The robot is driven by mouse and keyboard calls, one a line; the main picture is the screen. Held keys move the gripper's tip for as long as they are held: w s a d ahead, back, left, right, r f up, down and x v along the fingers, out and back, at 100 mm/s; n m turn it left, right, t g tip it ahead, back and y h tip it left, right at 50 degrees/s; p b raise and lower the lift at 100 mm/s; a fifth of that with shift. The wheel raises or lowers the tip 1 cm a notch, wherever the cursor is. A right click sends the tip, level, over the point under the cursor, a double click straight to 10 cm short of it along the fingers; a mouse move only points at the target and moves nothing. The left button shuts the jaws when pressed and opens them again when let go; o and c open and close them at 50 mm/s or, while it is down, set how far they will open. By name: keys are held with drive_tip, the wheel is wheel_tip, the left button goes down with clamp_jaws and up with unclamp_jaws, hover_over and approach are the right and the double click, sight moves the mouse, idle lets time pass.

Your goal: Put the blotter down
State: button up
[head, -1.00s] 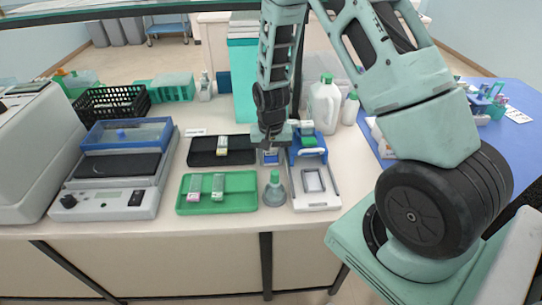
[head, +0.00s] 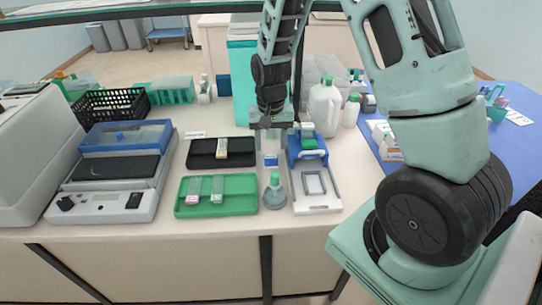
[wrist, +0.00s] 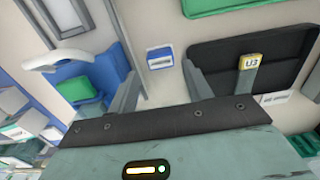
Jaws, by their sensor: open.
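A small blue-and-white block, which seems to be the blotter (head: 271,160), rests on the white bench between the black tray and the blue holder. It also shows in the wrist view (wrist: 160,57), lying flat and apart from the fingers. My gripper (head: 271,142) is open and empty above the block. In the wrist view my gripper (wrist: 160,72) has one finger on each side, with the block in line with the gap between them.
A black tray (head: 200,160) with a labelled slide holder is at left. A green tray (head: 240,204) with two slides, a green-capped flask (head: 274,194) and a white framed tray (head: 330,203) are nearer. A blue holder with a green block (head: 296,158) is close at right.

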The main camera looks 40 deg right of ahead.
sight(271, 157)
drive_tip(key=s+a+r+n, duration=0.4)
drive_tip(key=a+r, duration=0.4)
drive_tip(key=a, duration=0.2)
drive_tip(key=s+a+r+n, duration=0.2)
drive_tip(key=s+a+n, duration=0.3)
drive_tip(key=s, duration=0.5)
drive_tip(key=s+a+r+n, duration=0.2)
drive_tip(key=s+a+n, duration=0.3)
drive_tip(key=s+a, duration=0.4)
drive_tip(key=shift+s+r+n+y, duration=0.25)
drive_tip(key=shift+s+n+y, duration=0.05)
drive_tip(key=shift+s, duration=0.2)
drive_tip(key=shift+a, duration=0.1)
